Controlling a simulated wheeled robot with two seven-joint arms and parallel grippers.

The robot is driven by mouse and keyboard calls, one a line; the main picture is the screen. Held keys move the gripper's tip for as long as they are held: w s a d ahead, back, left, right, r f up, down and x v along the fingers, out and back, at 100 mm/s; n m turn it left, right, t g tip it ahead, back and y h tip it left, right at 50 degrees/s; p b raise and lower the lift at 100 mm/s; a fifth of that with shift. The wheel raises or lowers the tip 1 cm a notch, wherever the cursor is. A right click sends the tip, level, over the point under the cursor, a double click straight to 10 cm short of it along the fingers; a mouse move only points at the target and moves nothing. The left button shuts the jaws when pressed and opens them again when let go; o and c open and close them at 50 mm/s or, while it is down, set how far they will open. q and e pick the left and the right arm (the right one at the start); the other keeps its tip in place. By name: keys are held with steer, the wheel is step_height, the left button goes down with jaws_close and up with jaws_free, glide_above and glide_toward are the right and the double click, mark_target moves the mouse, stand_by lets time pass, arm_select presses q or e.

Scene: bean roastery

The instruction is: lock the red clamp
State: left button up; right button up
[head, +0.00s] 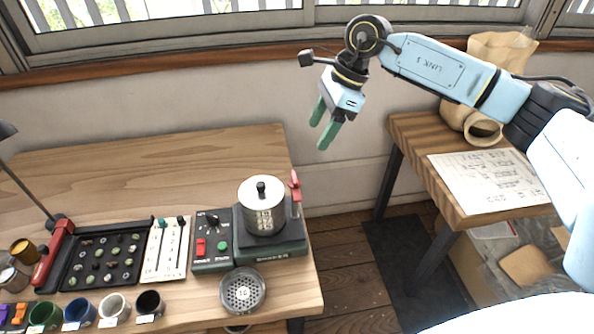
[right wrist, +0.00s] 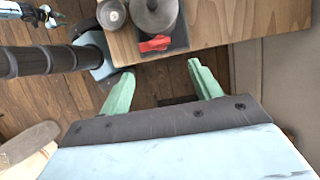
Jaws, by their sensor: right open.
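The red clamp (head: 295,186) is a red lever standing at the right side of the small dark green machine, beside its lidded pot (head: 262,208). In the right wrist view the red clamp (right wrist: 155,43) lies in front of the pot (right wrist: 154,12), beyond and roughly between my fingertips. My right gripper (head: 320,133) is open and empty, in the air behind and to the right of the machine, well apart from the clamp. Its two green fingers (right wrist: 161,68) are spread in the wrist view. My left gripper is outside the head view; a small part of that arm may show at the wrist view's top left.
The wooden table (head: 180,150) is bare at the back. A switch box (head: 212,240), a slider panel (head: 166,250), a bean tray (head: 104,262), several cups and a round strainer (head: 243,291) stand left and front. A side table (head: 450,208) with paper stands right.

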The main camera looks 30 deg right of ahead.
mark_target(294, 176)
steer(key=x, duration=1.3)
steer(key=shift+a, duration=0.15)
steer(key=shift+c, duration=0.4)
steer(key=c, duration=0.9)
steer(key=shift+p, duration=0.3)
